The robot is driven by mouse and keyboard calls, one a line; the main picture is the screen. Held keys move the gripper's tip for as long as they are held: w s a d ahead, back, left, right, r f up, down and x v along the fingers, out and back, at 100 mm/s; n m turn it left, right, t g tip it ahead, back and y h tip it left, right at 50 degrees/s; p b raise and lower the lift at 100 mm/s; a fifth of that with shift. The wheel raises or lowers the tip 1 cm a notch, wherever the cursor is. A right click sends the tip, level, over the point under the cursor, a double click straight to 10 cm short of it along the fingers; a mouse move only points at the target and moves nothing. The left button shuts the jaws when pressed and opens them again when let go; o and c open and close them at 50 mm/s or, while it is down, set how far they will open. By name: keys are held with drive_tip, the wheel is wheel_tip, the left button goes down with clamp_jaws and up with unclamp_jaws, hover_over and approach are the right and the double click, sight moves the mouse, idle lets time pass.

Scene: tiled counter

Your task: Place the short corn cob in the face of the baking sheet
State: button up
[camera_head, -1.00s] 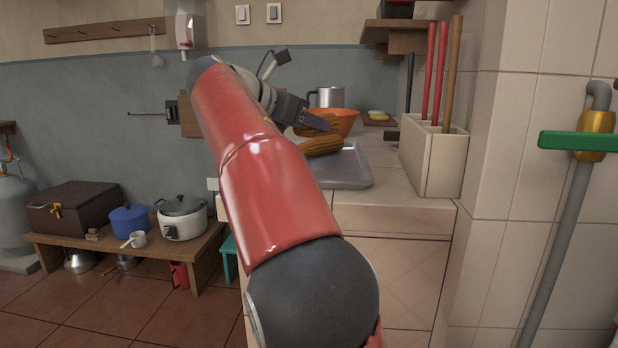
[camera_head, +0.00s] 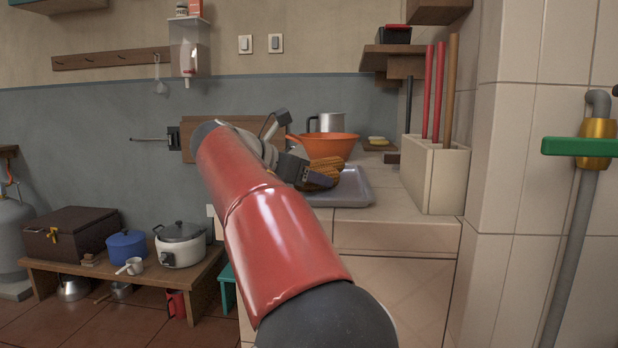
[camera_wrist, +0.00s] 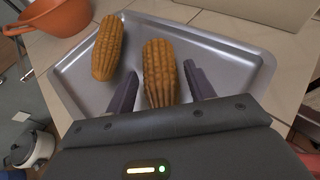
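Two yellow-orange corn cobs show in the wrist view. One cob (camera_wrist: 107,48) lies at the left in the grey metal baking sheet (camera_wrist: 225,48). The other cob (camera_wrist: 160,72) is between the two fingers of my gripper (camera_wrist: 160,69), with gaps showing on both sides. My gripper is open; the near end of this cob is hidden by the gripper body. Which cob is shorter is not clear. In the head view my gripper (camera_head: 308,174) is low at the cobs, over the left part of the baking sheet (camera_head: 352,190), and partly covers them.
An orange bowl (camera_head: 325,146) stands just behind the baking sheet, with a metal pot (camera_head: 327,122) behind it. A beige holder (camera_head: 435,175) with upright handles stands close on the right. The counter's front edge is near the sheet.

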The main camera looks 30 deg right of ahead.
drive_tip(key=shift+o, duration=0.3)
drive_tip(key=shift+r, duration=0.1)
drive_tip(key=shift+a+r, duration=0.1)
drive_tip(key=shift+a, duration=0.2)
drive_tip(key=p+v, duration=0.3)
drive_tip(key=v, duration=0.7)
drive_tip(key=shift+s+a, duration=0.1)
drive_tip(key=shift+a, duration=0.2)
drive_tip(key=shift+s+a+r, duration=0.1)
drive_tip(key=shift+a+r, duration=0.05)
drive_tip(key=shift+a, duration=0.25)
